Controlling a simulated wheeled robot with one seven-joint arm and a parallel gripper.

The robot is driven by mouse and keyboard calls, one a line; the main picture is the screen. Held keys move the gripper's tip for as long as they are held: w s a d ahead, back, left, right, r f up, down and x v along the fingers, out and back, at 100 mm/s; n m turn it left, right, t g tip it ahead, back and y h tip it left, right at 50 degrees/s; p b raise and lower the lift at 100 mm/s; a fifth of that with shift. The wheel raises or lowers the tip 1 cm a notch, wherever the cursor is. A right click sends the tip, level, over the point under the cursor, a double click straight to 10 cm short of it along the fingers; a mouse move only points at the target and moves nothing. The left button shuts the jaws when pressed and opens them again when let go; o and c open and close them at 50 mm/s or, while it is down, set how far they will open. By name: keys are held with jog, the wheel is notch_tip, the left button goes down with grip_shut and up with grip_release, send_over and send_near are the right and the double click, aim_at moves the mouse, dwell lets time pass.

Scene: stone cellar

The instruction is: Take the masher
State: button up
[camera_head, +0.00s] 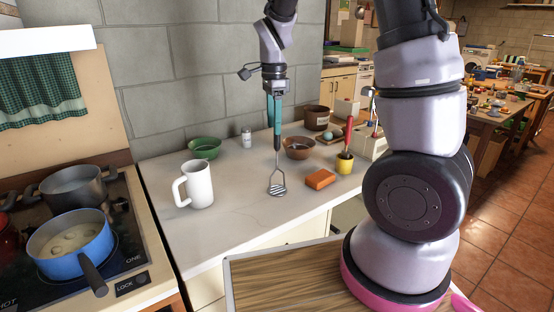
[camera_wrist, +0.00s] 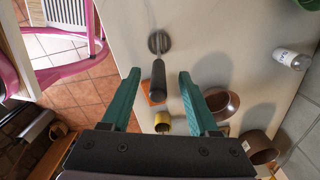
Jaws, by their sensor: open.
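The masher (camera_head: 277,182) has a slotted metal head, a thin metal shaft and a dark handle. It looks upright on the pale countertop (camera_head: 225,215), head down and handle up. My gripper (camera_head: 274,128) points down directly above it, its teal fingers at the top of the handle. In the wrist view the masher's black handle (camera_wrist: 158,76) shows in the gap between the open fingertips (camera_wrist: 157,88), with a gap on each side. The masher's head lies beyond it toward the top of that view.
A white mug (camera_head: 198,185), green bowl (camera_head: 204,147), brown bowl (camera_head: 298,149), orange block (camera_head: 320,179) and yellow cup (camera_head: 344,165) stand around the masher. A stove with a blue pot (camera_head: 70,246) is at left. The counter in front of the masher is clear.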

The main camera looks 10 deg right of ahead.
aim_at(277, 148)
jog(key=f, duration=0.4)
jog(key=d+f, duration=0.1)
jog(key=f, duration=0.1)
jog(key=shift+f, duration=0.2)
grip_shut()
